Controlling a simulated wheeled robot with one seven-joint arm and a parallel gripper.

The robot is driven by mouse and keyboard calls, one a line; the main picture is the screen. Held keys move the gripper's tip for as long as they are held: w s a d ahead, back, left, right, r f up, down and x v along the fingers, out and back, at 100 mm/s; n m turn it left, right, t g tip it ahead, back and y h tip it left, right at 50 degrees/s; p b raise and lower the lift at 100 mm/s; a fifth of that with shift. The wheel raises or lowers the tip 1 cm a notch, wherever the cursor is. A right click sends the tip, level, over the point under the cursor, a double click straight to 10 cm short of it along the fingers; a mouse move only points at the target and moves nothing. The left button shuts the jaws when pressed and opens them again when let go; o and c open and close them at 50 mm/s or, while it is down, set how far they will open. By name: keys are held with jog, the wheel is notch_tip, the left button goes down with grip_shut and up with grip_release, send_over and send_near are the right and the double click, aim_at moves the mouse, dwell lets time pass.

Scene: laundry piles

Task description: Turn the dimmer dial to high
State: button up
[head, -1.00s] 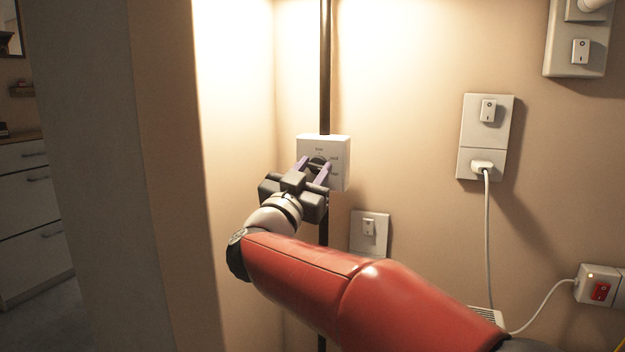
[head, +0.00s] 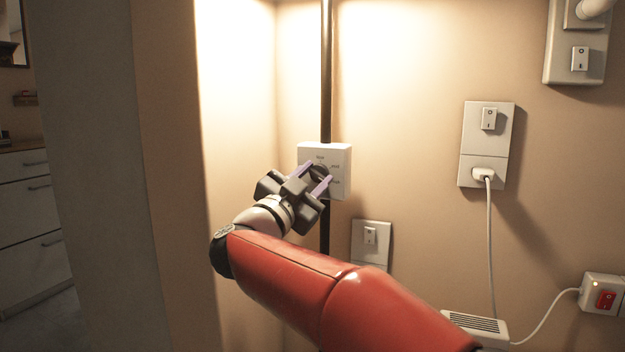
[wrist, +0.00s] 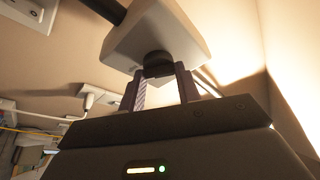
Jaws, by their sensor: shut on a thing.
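The dimmer is a white box (head: 340,158) on a black vertical pole, with small printed labels around a dark round dial (head: 319,171). My gripper (head: 316,176) reaches it from the lower left, its two purple fingers on either side of the dial. In the wrist view the fingers (wrist: 159,88) are closed on the black dial (wrist: 157,64), under the pale box (wrist: 155,32). The fingers and hand hide much of the dial and part of the labels, so I cannot read which setting it points at.
A wall plate with a switch (head: 370,236) is just below right of the dimmer. Farther right are a switch and socket plate (head: 487,143) with a white cord and a box with a red switch (head: 604,299). A wall edge (head: 165,180) stands close on the left.

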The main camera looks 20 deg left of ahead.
jog(key=o, duration=1)
jog(key=b+v, duration=0.1)
jog(key=v, duration=0.7)
jog(key=shift+w, duration=0.1)
